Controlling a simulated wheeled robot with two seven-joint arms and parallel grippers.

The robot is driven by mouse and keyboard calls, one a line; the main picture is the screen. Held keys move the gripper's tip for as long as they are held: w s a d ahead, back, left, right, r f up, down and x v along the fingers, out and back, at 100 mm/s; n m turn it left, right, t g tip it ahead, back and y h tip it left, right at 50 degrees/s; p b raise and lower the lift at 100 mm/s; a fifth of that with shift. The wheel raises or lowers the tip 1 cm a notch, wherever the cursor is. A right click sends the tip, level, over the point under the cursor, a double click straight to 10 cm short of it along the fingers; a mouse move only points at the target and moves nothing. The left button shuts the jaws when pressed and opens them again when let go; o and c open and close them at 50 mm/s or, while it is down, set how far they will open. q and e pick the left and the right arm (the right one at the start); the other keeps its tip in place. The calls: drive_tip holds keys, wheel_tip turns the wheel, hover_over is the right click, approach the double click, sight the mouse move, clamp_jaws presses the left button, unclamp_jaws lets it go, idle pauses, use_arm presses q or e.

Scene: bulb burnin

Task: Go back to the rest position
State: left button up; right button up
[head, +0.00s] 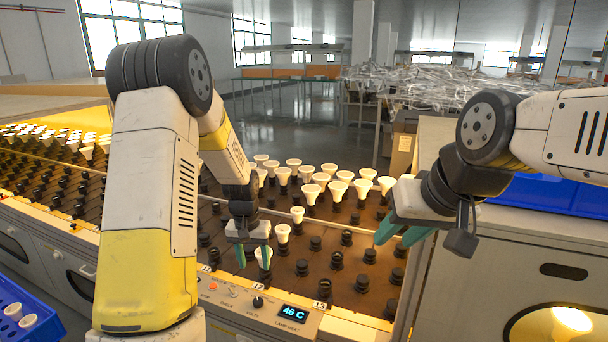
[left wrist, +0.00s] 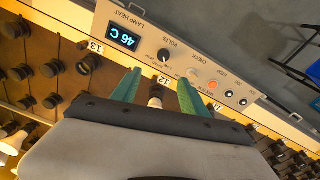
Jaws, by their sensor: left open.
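My left gripper (head: 253,257) is open, pointing down over the front row of the rack beside the control panel.
The rack (head: 315,285) holds lit bulbs (head: 312,192) at the back and several empty black sockets (head: 362,283) in front. The control panel (head: 262,303) reads 46 C. A blue bin (head: 18,300) with bulbs is at lower left, a blue tray (head: 560,192) at right.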

use_arm(q)
drive_tip(key=s+r+t, duration=0.1)
drive_tip(key=s+r, duration=0.2)
drive_tip(key=r, duration=0.3)
drive_tip(key=s+r+t+h, duration=0.1)
drive_tip(key=s+r, duration=0.2)
drive_tip(key=r, duration=0.3)
drive_tip(key=s+r+t, duration=0.1)
drive_tip(key=s+r, duration=0.3)
drive_tip(key=r, duration=0.3)
drive_tip(key=s+r+t, duration=0.1)
drive_tip(key=s+r, duration=0.2)
drive_tip(key=s, duration=0.3)
drive_tip(key=s+d+r+t, duration=0.1)
drive_tip(key=s+r, duration=0.2)
drive_tip(key=s, duration=0.4)
drive_tip(key=shift+s+d+r+h, duration=0.25)
drive_tip(key=shift+d+r+h, duration=0.05)
drive_tip(key=shift+r+h, duration=0.1)
